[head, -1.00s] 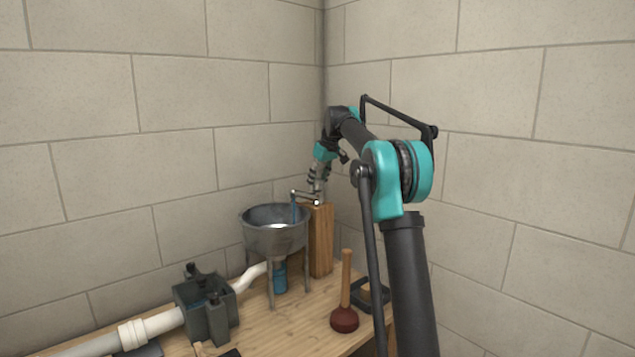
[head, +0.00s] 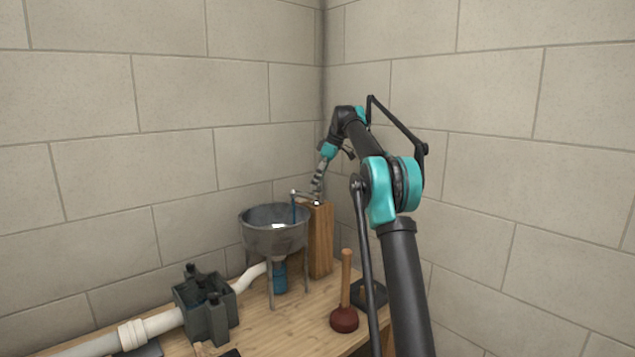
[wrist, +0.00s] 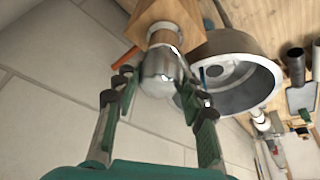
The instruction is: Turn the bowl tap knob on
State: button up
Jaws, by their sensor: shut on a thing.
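The bowl (head: 275,238) is a grey metal basin on thin legs, beside a wooden post (head: 321,242). A thin tap spout (head: 303,194) reaches from the post top over the bowl, with a blue streak (head: 294,212) below its end. My gripper (head: 317,192) points down at the post top. In the wrist view, the shiny metal knob (wrist: 160,72) sits at the end of the post (wrist: 168,18). My gripper (wrist: 157,88) has its fingers on either side of the knob, shut on it. The bowl (wrist: 238,50) lies right of the knob.
A plunger (head: 345,295) stands on the wooden bench (head: 285,320), right of the bowl. A dark grey vise-like block (head: 205,305) and a white pipe (head: 160,323) are at the left. Block walls (head: 170,90) close in behind and at the right.

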dwell(0.4)
jog(key=o, duration=1.2)
jog(key=shift+c, duration=0.2)
jog(key=w+v, duration=0.1)
jog(key=v, duration=0.6)
jog(key=shift+s+r, duration=0.2)
jog(key=shift+s, duration=0.35)
jog(key=shift+d, duration=0.15)
